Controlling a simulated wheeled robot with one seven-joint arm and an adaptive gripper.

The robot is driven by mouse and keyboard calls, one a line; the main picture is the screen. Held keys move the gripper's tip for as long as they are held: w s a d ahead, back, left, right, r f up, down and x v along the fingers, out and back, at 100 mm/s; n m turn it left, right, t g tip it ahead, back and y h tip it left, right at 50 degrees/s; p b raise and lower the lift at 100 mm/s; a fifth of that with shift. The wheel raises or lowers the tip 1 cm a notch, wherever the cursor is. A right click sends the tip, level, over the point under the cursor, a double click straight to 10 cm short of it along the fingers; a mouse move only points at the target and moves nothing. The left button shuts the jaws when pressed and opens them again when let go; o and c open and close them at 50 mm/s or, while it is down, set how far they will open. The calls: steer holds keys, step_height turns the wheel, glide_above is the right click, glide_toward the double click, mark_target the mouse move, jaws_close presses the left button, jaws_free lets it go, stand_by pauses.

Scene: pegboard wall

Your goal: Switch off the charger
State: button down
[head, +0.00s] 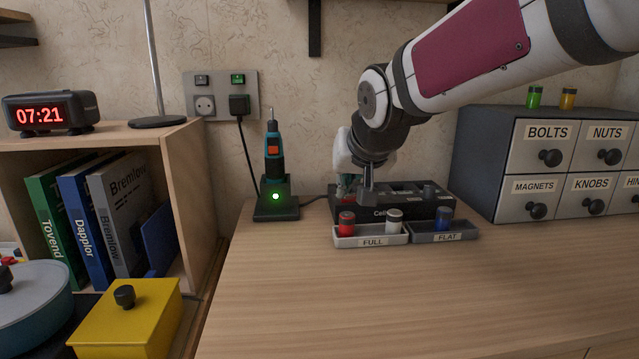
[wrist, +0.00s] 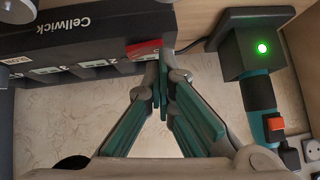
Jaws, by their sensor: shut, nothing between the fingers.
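The black charger (head: 405,207), marked Cellwick, stands at the back of the bench, partly hidden by my arm. Its body also shows upside down at the top left of the wrist view (wrist: 110,22), with numbered bays. A red switch (wrist: 144,48) sits at the end of the charger closest to the fingertips; whether it is on or off I cannot tell. My gripper (wrist: 163,62) is shut and empty, its teal fingertips close beside the switch. Whether they touch it is unclear. In the head view my gripper (head: 347,183) is at the charger's left end.
A screwdriver (head: 273,155) stands in a dock (head: 276,205) with a green light, left of the charger. A socket plate (head: 221,95) holds a plug and a green-lit switch. FULL (head: 372,241) and FLAT (head: 446,237) trays hold cells in front. The bench front is clear.

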steer(key=shift+s+d+f, duration=0.1)
steer(key=shift+f, duration=0.15)
